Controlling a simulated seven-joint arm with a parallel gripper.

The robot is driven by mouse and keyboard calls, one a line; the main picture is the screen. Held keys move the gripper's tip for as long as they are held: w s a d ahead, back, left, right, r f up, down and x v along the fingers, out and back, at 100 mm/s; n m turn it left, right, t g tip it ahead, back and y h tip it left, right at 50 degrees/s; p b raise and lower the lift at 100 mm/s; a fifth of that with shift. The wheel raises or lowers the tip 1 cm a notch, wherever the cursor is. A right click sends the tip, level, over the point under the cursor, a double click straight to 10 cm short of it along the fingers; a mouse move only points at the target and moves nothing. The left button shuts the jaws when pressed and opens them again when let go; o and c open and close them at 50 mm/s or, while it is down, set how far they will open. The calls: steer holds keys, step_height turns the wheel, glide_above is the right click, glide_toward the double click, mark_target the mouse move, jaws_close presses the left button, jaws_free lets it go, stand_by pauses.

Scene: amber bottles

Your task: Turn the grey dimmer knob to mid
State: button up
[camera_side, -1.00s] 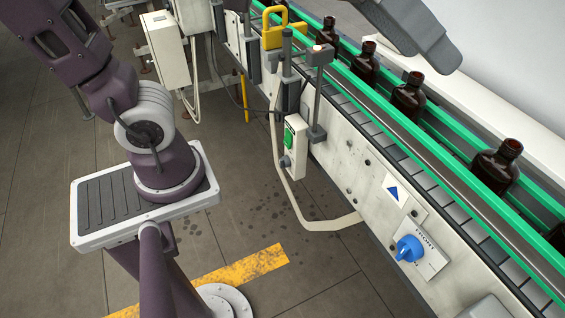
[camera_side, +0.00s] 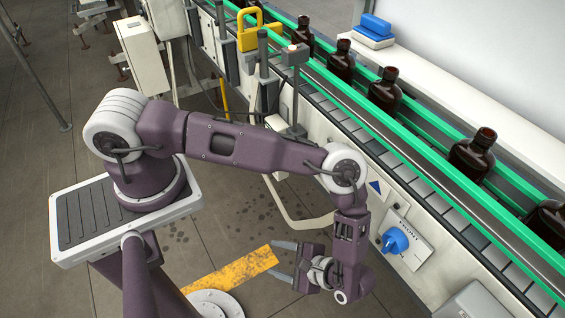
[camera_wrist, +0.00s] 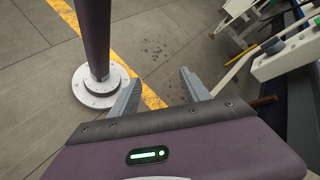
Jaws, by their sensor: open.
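A blue knob (camera_side: 395,240) sits on a white labelled plate (camera_side: 411,249) on the conveyor's side panel. A white control box (camera_side: 277,122) under the rail is mostly hidden behind my arm, so its face cannot be seen. My gripper (camera_side: 272,259) is open and empty, low over the floor, left of the blue knob and apart from it. In the wrist view my gripper (camera_wrist: 160,76) has its fingers spread over bare floor and a yellow stripe.
Brown bottles (camera_side: 384,92) stand between the conveyor's green rails (camera_side: 420,130). A yellow padlock shape (camera_side: 248,30) is at the back. Blue-and-white blocks (camera_side: 374,30) lie on the ledge behind. A bent cream bar (camera_side: 300,226) juts out below the panel. The floor in front is open.

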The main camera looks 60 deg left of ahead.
steer(key=s+a+f+y, duration=0.1)
steer(key=a+f+y, duration=0.15)
steer(key=a, duration=0.55)
steer(key=w+a+r+n+t+y, duration=0.1)
steer(key=w+a+r, duration=0.1)
steer(key=w+a, duration=0.1)
steer(key=w+a+r+n+t+y, duration=0.2)
steer(key=w+a+r, duration=0.1)
steer(key=w+a, duration=0.1)
steer(key=w+a+r+n+t+y, duration=0.1)
steer(key=w+a+r+n+y, duration=0.1)
steer(key=w+a, duration=0.2)
steer(key=shift+w+a+r+t+y, duration=0.25)
steer(key=shift+w+r+t, duration=0.05)
steer(key=shift+w+r, duration=0.15)
steer(key=a, duration=0.6)
steer(key=shift+a+f, duration=0.1)
steer(key=shift+a, duration=0.15)
jaws_close()
steer(key=shift+y, duration=0.8)
